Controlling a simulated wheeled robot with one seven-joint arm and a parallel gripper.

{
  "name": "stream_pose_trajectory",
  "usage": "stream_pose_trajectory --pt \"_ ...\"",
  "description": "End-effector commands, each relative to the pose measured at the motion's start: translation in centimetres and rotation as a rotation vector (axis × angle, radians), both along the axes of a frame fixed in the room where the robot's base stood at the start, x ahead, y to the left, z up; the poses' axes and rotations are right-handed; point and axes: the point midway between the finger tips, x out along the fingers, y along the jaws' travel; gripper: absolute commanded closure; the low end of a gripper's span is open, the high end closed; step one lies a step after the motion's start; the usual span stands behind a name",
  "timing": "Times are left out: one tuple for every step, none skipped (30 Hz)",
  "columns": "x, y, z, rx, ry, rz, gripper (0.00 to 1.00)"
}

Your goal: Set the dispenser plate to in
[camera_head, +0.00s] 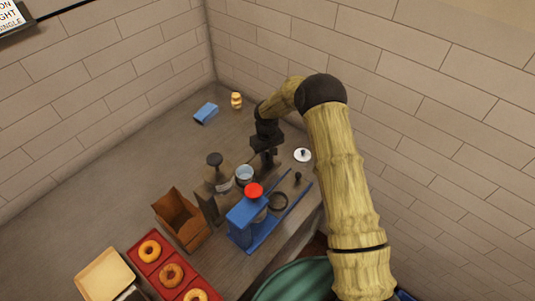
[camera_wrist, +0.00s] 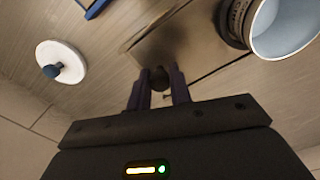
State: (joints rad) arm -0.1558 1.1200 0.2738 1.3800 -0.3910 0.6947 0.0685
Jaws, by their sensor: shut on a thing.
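My gripper (camera_wrist: 158,90) is shut on a small dark round knob (camera_wrist: 158,75), with one finger on each side of it. The knob sits at the near edge of a flat brownish plate (camera_wrist: 175,45), seemingly the dispenser plate. In the head view my gripper (camera_head: 267,160) points down behind the grey-brown dispenser (camera_head: 210,201) with a dark top knob. A round metal vessel with a pale blue inside (camera_head: 244,174) stands beside it and also shows in the wrist view (camera_wrist: 290,30). The arm hides the plate's end in the head view, so its travel is hard to tell.
A blue press with a red top (camera_head: 253,190) stands in front, near the counter edge. A white lid (camera_head: 303,155) lies right of my gripper. A brown open box (camera_head: 180,218) and a red tray (camera_head: 148,265) with bagels are at front left. The back-left counter is mostly clear.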

Motion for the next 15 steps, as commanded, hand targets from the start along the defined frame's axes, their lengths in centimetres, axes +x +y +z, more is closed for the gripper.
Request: stream_pose_trajectory --pt "-0.3 0.4 0.0 0.001 -0.002 0.002 1.00" --pt "-0.5 0.6 0.0 0.001 -0.002 0.003 1.00" --pt "-1.0 1.0 -0.1 0.000 -0.001 0.005 1.00" --pt "-1.3 1.3 -0.1 0.000 -0.001 0.006 1.00" --pt "-1.8 1.6 -0.1 0.000 0.000 0.006 1.00" --pt "-2.4 2.2 -0.1 0.001 -0.002 0.006 1.00" --pt "-3.0 2.6 -0.2 0.001 0.000 0.006 1.00" --pt "-3.5 3.0 -0.2 0.000 -0.001 0.008 1.00" --pt "-4.3 3.6 -0.2 0.001 -0.002 0.007 1.00" --pt "-4.9 4.1 -0.2 0.000 -0.001 0.007 1.00" --pt "-5.5 4.5 -0.2 0.000 -0.001 0.007 1.00" --pt "-6.2 5.1 -0.2 0.002 -0.001 0.007 1.00" --pt "-6.7 5.5 -0.2 0.001 -0.002 0.006 1.00" --pt "-7.1 5.8 -0.1 0.001 -0.003 0.006 1.00" --pt "-7.6 6.2 -0.1 0.001 -0.002 0.004 1.00"
